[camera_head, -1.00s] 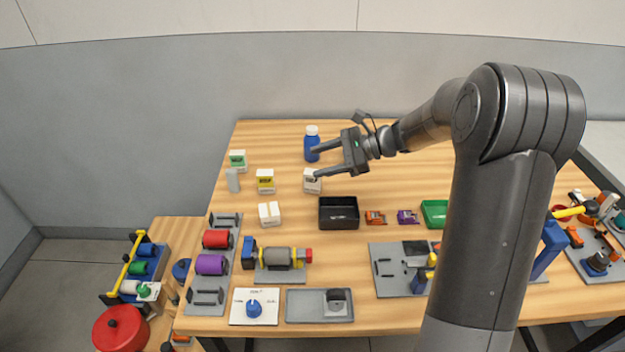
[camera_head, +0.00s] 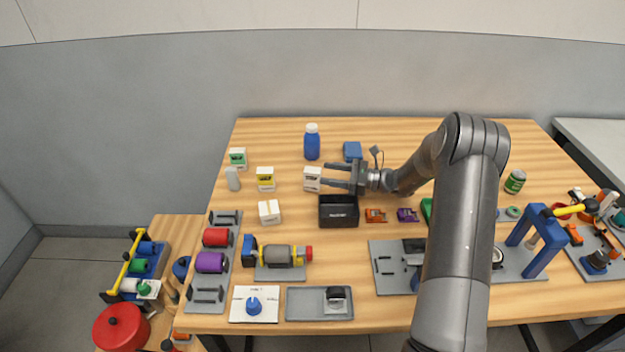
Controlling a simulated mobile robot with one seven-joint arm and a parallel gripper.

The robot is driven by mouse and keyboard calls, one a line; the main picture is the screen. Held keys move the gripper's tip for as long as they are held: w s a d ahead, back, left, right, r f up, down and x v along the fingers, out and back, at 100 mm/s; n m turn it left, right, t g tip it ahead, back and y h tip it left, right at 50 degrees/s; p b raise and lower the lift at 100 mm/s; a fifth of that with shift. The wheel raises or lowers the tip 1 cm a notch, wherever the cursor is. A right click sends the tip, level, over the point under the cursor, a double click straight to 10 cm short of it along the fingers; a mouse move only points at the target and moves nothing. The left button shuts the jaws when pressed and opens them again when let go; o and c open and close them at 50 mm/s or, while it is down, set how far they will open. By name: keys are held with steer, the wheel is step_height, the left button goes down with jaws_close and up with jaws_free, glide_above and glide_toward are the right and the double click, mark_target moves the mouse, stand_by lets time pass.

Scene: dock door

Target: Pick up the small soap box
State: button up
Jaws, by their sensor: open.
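Several small boxes stand on the wooden table, with labels too small to read, so I cannot tell for certain which is the soap box. A white box with a dark label (camera_head: 312,180) stands upright just left of my fingertips. My gripper (camera_head: 325,176) is open and low, with its fingers pointing left toward that box. I cannot tell whether the fingertips touch or overlap it. Farther left are a white box with a yellow label (camera_head: 265,180), one with a green label (camera_head: 238,159), and a white box with a tan strip (camera_head: 269,213).
A black bin (camera_head: 338,212) stands just in front of my gripper. A blue bottle (camera_head: 312,143) and a blue block (camera_head: 352,151) stand behind it. A light grey item (camera_head: 233,179) is at the left. Orange (camera_head: 375,216) and purple (camera_head: 407,215) pieces lie under my arm's near side.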

mark_target(306, 169)
steer(key=x, duration=0.7)
steer(key=shift+a, duration=0.3)
steer(key=shift+c, duration=0.3)
steer(key=shift+r, duration=0.1)
steer(key=c, duration=1.1)
